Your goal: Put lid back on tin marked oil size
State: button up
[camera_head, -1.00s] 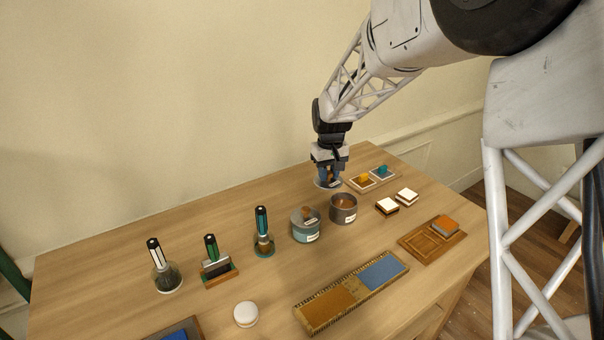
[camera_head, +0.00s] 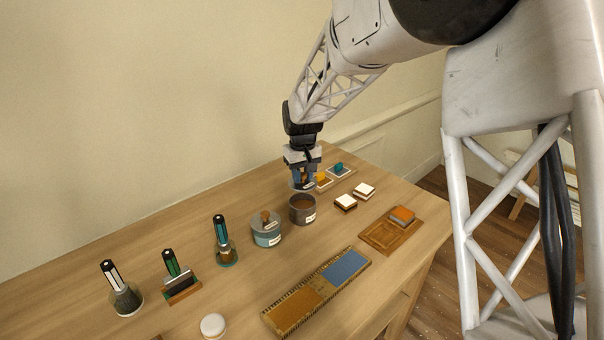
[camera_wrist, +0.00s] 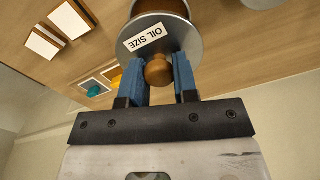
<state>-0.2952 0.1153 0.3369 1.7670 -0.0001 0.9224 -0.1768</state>
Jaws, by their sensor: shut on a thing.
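My gripper (camera_head: 303,180) is shut on the brown wooden knob (camera_wrist: 158,70) of a round grey lid (camera_wrist: 185,38). The lid has a white label reading OIL SIZE. In the head view the lid (camera_head: 301,187) is held just behind and above the open grey tin (camera_head: 302,211), which has brown contents and a white label too small to read there. In the wrist view the tin (camera_wrist: 160,6) shows partly beyond the lid, its lower part hidden by it. The lid appears apart from the tin.
A teal lidded tin (camera_head: 266,233) stands close left of the open tin. White-topped blocks (camera_head: 354,197) lie to the right. A tray with yellow and teal pieces (camera_head: 338,172) is behind right. Brushes (camera_head: 223,245) stand left; a two-coloured pad (camera_head: 318,290) lies in front.

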jog(key=shift+f, duration=3.05)
jog(key=shift+f, duration=0.2)
dwell(0.3)
jog(key=o, duration=1.5)
jog(key=shift+c, duration=0.2)
jog(key=shift+r, duration=0.2)
jog(key=shift+r, duration=3.3)
grip_shut()
